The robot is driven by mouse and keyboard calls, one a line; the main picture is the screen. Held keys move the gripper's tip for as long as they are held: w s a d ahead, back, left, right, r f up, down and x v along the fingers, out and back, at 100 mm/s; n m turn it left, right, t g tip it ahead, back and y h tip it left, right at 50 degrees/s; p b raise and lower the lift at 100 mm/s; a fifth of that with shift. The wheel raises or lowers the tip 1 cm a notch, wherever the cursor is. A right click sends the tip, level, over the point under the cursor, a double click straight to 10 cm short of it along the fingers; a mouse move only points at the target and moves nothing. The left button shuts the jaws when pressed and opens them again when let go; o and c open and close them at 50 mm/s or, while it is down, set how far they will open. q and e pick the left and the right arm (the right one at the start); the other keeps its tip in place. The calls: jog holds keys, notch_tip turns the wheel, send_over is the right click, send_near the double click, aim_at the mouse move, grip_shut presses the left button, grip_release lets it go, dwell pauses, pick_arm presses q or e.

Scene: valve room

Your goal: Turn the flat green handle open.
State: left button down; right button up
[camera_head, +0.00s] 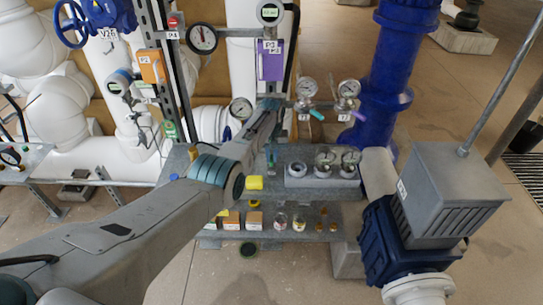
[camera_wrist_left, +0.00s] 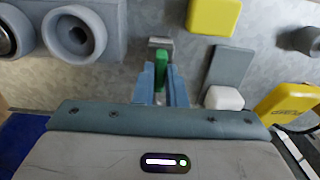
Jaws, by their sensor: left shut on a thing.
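The flat green handle (camera_wrist_left: 160,78) shows in the left wrist view, upright between the two blue-grey fingers of my left gripper (camera_wrist_left: 161,84). The gripper is shut on it, and the fingers hide part of its sides. A small grey metal piece shows at the handle's far end. In the head view my left arm reaches over the grey bench, and my left gripper (camera_head: 270,158) is small there, between a yellow block and a grey holder. The handle is too small and covered to make out clearly in that view. My right gripper is not in view.
The yellow block (camera_head: 254,183) lies left of the gripper; the grey holder (camera_head: 295,182) with round sockets stands right. Gauges (camera_head: 306,88) rise behind. Small boxes and jars line the lower shelf (camera_head: 345,222). A blue motor (camera_head: 380,240) with a grey box stands right.

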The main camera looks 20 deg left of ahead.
aim_at(271, 158)
pick_arm(q)
jog(key=shift+r, duration=0.1)
jog(key=c, duration=1.5)
grip_release()
jog(key=shift+r, duration=0.25)
notch_tip(271, 158, up, 10)
jog(key=shift+r+b, duration=0.1)
jog(key=shift+b, duration=0.95)
